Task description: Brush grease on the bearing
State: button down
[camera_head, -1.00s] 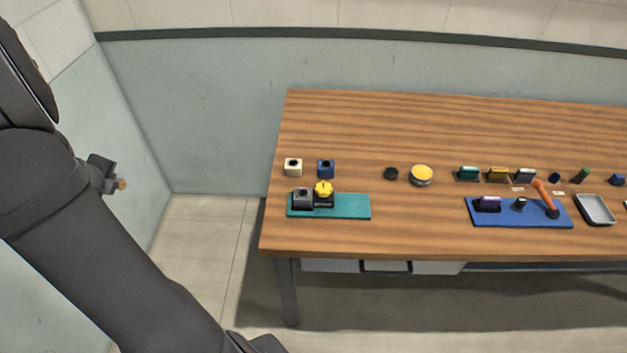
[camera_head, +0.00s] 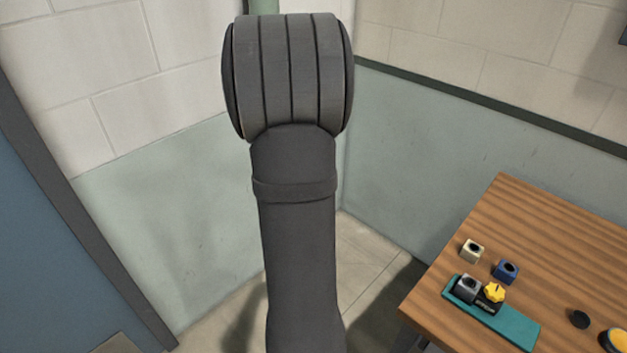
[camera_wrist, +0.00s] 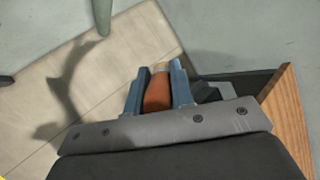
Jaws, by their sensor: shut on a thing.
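My gripper (camera_wrist: 160,74) shows in the wrist view, its two blue-grey fingers closed on a brown-orange handle (camera_wrist: 158,92) with a pale tip, likely the brush. Its bristles cannot be made out. The gripper is hidden in the head view and is held over the floor beside the table. A round tin with yellow contents (camera_head: 617,339), likely the grease, is cut by the right edge of the head view. A small black disc (camera_head: 579,319) lies left of it. I cannot tell which part is the bearing.
The wooden table (camera_head: 545,235) stands at the lower right. A teal plate (camera_head: 510,328) on it carries a grey block (camera_head: 467,287) and a yellow knob (camera_head: 495,292). A cream block (camera_head: 472,250) and a blue block (camera_head: 506,270) stand behind. Walls close the corner.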

jog(key=s+d+m+g+h, duration=0.2)
jog(key=s+d+m+g, duration=0.3)
jog(key=d+m, duration=0.55)
jog(key=s+d+m+g+h, duration=0.25)
jog(key=d+m+g, duration=0.35)
jog(key=d+m, duration=0.45)
jog(key=s+d+r+n+t+y, duration=0.25)
jog(key=s+d+n, duration=0.25)
jog(key=s+n, duration=0.4)
jog(key=s+d+r+n+t+y, duration=0.2)
jog(key=s+d+n+y, duration=0.4)
jog(key=n, duration=0.5)
jog(key=s+d+r+n+t+y, duration=0.1)
jog(key=s+d+r+n+t, duration=0.2)
jog(key=s+n, duration=0.65)
jog(key=shift+n, duration=0.25)
jog(key=shift+w+d+f, duration=0.15)
jog(key=shift+d+f, duration=0.05)
jog(key=shift+f, duration=0.75)
jog(key=shift+w+d+f, duration=0.15)
jog(key=shift+d+f, duration=0.1)
jog(key=shift+f, duration=0.65)
jog(key=shift+w+d+f, duration=0.15)
jog(key=shift+d+f, duration=0.05)
jog(key=shift+f, duration=0.75)
